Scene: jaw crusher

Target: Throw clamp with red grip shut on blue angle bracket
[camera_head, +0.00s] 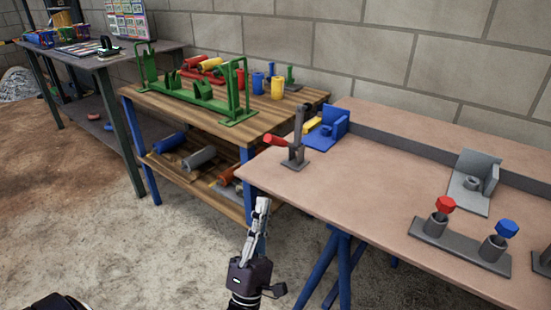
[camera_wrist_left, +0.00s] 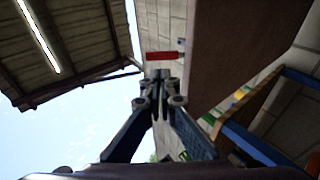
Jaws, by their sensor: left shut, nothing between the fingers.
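The clamp (camera_head: 295,155) stands on the near left corner of the pinkish-brown table. Its red grip (camera_head: 275,140) sticks out to the left, and a grey bar rises upright beside it. The blue angle bracket (camera_head: 325,133) lies just behind and right of the clamp, with a yellow piece next to it. My left gripper (camera_head: 263,202) is shut and empty, pointing up in front of the table's left edge, apart from the clamp. In the left wrist view the closed fingers (camera_wrist_left: 158,78) appear below the red grip (camera_wrist_left: 163,57). My right gripper is not in view.
A grey angle bracket (camera_head: 475,185) and a grey base with red and blue knobs (camera_head: 460,247) occupy the table's right. A wooden bench (camera_head: 190,110) with a green frame and coloured cylinders stands to the left. Bare floor lies in front.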

